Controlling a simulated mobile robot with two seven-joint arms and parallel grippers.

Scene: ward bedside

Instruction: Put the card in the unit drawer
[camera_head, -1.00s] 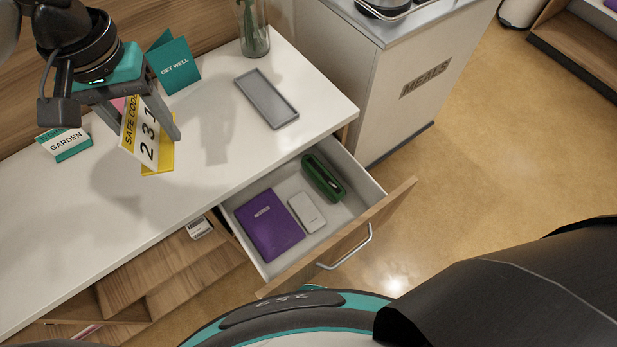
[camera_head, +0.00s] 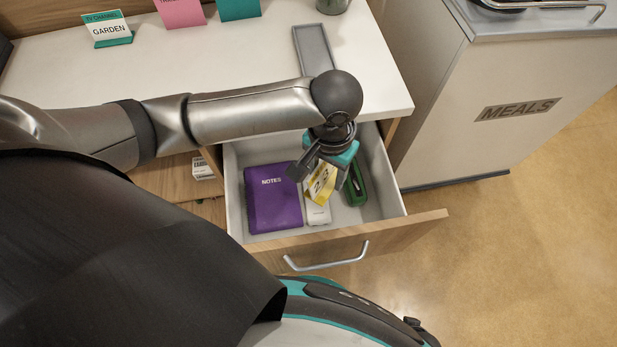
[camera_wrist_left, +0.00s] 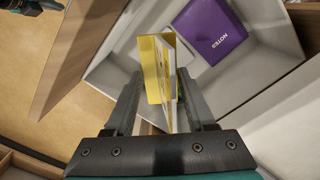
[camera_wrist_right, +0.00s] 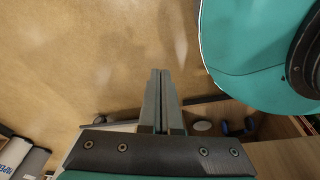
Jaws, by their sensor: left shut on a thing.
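The card (camera_head: 321,186), yellow and white with large digits, is held by my left gripper (camera_head: 328,178) above the open unit drawer (camera_head: 388,205). In the left wrist view the card (camera_wrist_left: 158,72) stands between the two fingers, seen nearly edge-on, with the drawer interior beyond it. In the head view the card overlaps a white object in the drawer; its exact height above the contents is hard to tell. My right gripper (camera_wrist_right: 161,92) shows only in the right wrist view; its fingers are together and empty, over the floor.
The drawer holds a purple notes book (camera_head: 273,200), a white flat object (camera_head: 318,214) and a green case (camera_head: 357,186). A meals cart (camera_head: 517,140) stands right of the drawer.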

